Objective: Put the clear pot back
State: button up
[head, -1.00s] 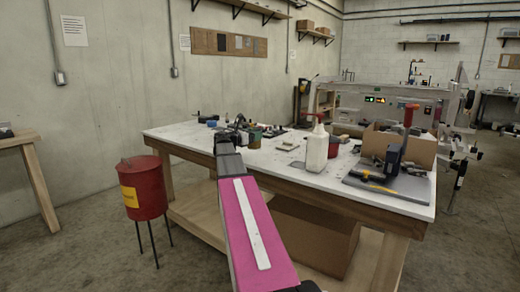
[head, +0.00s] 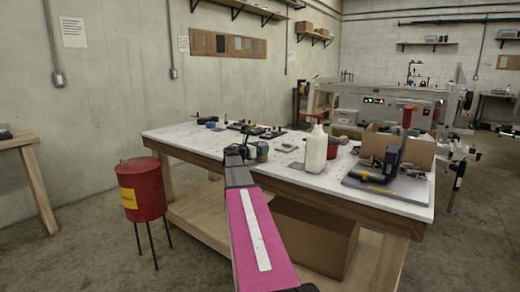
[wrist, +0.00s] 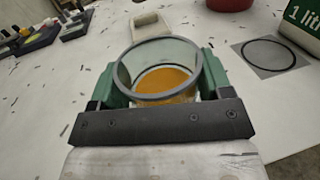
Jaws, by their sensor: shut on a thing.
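The clear pot (wrist: 158,62) has a round grey rim and orange contents, and it stands upright in the wrist view. My gripper (wrist: 155,88) is shut on it, with a green finger on each side. The dark bar of the gripper hides the pot's near lower part. I cannot tell whether the pot touches the table. In the head view my gripper (head: 252,153) is over the left front part of the white table (head: 195,138). A grey square mat with a black ring (wrist: 270,55) lies empty to the right of the pot.
A white bottle (head: 316,150) stands right of my gripper. A green-labelled container (wrist: 303,22) is at the wrist view's right edge. A red pot (head: 332,149) and a pale object (wrist: 150,28) are beyond. Dark trays (wrist: 38,35) lie left. A red bin (head: 142,190) stands on the floor.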

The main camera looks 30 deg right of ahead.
jog(key=shift+f, duration=0.15)
jog(key=o, duration=1.1)
jog(key=shift+c, duration=0.2)
jog(key=shift+a, duration=0.15)
jog(key=s+a, duration=0.2)
jog(key=a, duration=0.9)
jog(key=shift+a, duration=0.3)
